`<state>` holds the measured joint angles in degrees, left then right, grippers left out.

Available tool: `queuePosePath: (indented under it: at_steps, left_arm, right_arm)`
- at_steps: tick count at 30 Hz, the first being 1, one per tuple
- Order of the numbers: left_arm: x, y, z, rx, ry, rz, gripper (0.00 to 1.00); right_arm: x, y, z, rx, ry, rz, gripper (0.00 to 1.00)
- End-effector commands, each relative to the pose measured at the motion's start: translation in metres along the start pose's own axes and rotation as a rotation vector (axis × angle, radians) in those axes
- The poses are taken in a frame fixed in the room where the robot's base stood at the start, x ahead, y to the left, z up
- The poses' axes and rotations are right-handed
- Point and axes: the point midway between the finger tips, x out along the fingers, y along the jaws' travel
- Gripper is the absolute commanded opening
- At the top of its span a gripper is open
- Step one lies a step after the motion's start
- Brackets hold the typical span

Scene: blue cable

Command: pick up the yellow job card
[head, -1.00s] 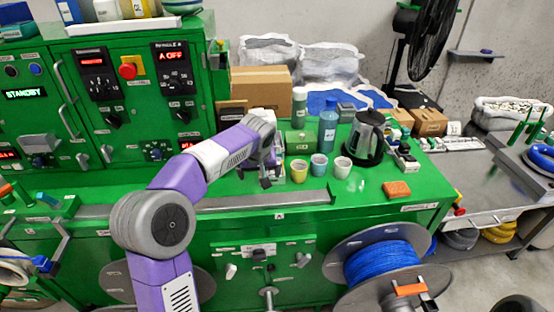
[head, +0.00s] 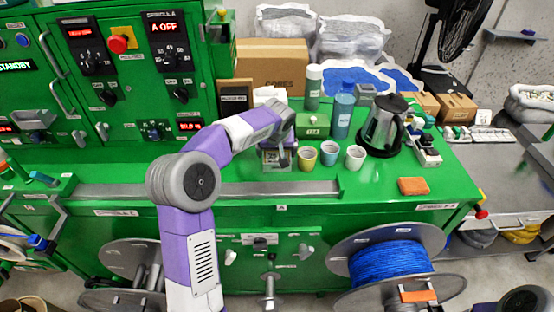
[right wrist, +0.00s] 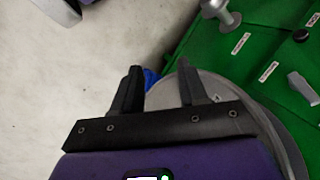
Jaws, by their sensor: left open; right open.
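I cannot make out a yellow job card in either view. In the head view my left gripper (head: 283,160) hangs over the green bench top, just left of the cups, with its fingers pointing down. It is open, and a small grey box-like holder (head: 268,166) shows partly behind it. The gripper and forearm hide part of that holder and the bench around it. In the right wrist view my right gripper (right wrist: 160,90) is open and empty, with a cable reel's grey flange and the floor beyond its fingers.
Yellow (head: 307,158), blue (head: 329,153) and white (head: 355,157) cups stand beside the left gripper. An orange block (head: 413,186) lies near the front edge. A blue cable reel (head: 388,266) is below.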

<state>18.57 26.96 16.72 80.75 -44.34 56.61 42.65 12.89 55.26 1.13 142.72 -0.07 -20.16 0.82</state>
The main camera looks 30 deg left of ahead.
Motion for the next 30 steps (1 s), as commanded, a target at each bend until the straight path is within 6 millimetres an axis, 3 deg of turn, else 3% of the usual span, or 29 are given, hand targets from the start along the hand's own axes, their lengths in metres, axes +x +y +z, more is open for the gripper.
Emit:
queuePosePath:
  at_steps: [5,13,22,30]
  left_arm:
    - [-0.001,0.0,-0.001,0.0,0.002,0.001,1.0]
    - [-0.001,0.001,-0.001,0.0,0.002,0.001,0.62]
    - [-0.009,0.001,-0.004,-0.001,0.004,0.002,0.62]
    - [-0.058,0.001,-0.025,-0.001,0.006,0.003,0.62]
  right_arm:
    - [0.0,0.0,0.0,0.0,0.0,0.0,0.43]
    - [0.0,0.0,0.0,0.0,0.001,0.0,0.43]
    - [-0.003,-0.001,0.0,0.0,0.0,0.0,0.43]
    - [-0.016,-0.006,0.001,0.0,0.0,0.0,0.43]
